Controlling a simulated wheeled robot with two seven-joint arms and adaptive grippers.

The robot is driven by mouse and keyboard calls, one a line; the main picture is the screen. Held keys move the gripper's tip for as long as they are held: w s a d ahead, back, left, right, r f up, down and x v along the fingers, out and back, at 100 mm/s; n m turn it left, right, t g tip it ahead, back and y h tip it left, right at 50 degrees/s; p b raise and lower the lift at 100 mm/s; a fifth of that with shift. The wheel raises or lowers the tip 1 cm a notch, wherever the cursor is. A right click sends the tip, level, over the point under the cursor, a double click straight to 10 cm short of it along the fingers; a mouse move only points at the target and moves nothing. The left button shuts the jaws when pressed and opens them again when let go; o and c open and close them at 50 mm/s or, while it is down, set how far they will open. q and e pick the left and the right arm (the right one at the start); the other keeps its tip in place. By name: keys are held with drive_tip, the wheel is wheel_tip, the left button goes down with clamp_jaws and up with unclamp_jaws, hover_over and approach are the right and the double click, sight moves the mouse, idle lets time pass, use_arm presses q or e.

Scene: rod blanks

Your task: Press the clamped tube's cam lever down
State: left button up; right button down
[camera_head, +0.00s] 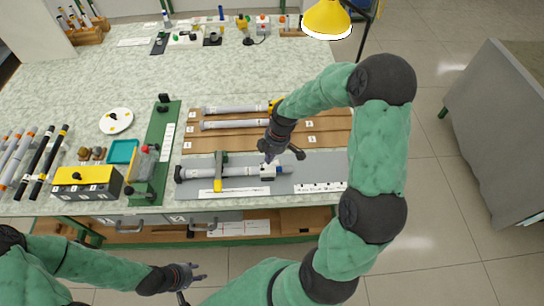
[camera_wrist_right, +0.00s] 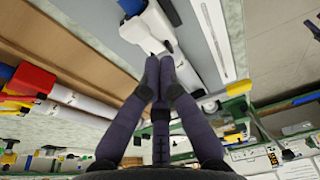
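The clamped tube (camera_head: 240,171) lies on a grey mat, a grey-white tube with dark ends. A clamp with a yellow arm (camera_head: 218,184) and green top stands across it. A white block (camera_head: 267,171) sits at the tube's right end, with a blue part beside it; the block also shows in the right wrist view (camera_wrist_right: 148,30). I cannot clearly make out the cam lever. My right gripper (camera_head: 270,158) points down just above the block, its fingertips together (camera_wrist_right: 159,68) and nothing seen between them; contact is unclear. My left gripper (camera_head: 196,279) is open and empty in front of the bench.
Two more tubes (camera_head: 235,125) lie on a brown wooden rack behind the mat. A green fixture (camera_head: 155,150), a teal tray (camera_head: 122,151) and a yellow-topped box (camera_head: 88,178) stand to the left. The bench top between the rack and back row is mostly clear.

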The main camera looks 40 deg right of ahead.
drive_tip(key=shift+w+a, duration=0.1)
drive_tip(key=shift+a, duration=0.05)
drive_tip(key=shift+w+a+r+p, duration=0.15)
drive_tip(key=shift+r+p, duration=0.25)
drive_tip(key=shift+r, duration=0.05)
wheel_tip(320, 180, up, 4)
drive_tip(key=a+p, duration=0.1)
drive_tip(key=p, duration=0.2)
drive_tip(key=w+a+p+v, duration=0.1)
drive_tip(key=v, duration=0.7)
hover_over(264, 166)
drive_tip(key=s+d, duration=0.3)
drive_tip(key=d, duration=0.1)
drive_tip(key=shift+w+a, duration=0.2)
